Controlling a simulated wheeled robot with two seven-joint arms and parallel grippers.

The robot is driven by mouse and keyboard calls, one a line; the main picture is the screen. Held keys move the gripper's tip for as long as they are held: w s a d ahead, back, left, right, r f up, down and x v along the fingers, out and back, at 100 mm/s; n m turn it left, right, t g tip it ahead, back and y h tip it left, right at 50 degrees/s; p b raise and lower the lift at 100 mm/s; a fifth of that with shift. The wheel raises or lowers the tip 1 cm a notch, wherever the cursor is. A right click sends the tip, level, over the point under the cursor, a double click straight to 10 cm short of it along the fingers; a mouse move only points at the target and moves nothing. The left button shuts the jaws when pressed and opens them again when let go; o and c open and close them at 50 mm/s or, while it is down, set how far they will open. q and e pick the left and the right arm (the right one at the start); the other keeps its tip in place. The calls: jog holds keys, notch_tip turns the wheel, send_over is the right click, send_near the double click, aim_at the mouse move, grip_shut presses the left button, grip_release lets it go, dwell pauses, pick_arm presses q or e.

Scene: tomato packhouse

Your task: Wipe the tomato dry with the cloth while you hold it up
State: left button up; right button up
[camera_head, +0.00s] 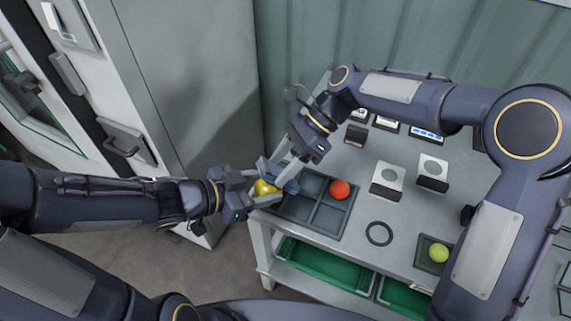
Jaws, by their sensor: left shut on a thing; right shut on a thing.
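A yellow tomato (265,188) is held by my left gripper (262,189) above the left edge of a dark divided tray (317,231). The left gripper's fingers are shut on it from the left. My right gripper (286,173) comes down from above and is shut on a blue cloth (277,177). The cloth is right against the tomato's upper right side and covers part of it. I cannot tell exactly where they touch. A red tomato (340,189) sits in the tray's back right compartment.
A green tomato (439,253) sits in a small dark tray (424,263) at the table's front right. A black ring (379,233) lies on the table. Block-like stands (387,178) and small devices (426,131) stand farther back. Green crates (322,268) are below. A grey cabinet (185,80) rises behind the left arm.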

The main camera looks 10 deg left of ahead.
jog(key=shift+s+a+r, duration=0.3)
jog(key=shift+a+r, duration=0.05)
jog(key=shift+r, duration=0.2)
jog(key=v, duration=0.7)
dwell(0.4)
dwell(0.8)
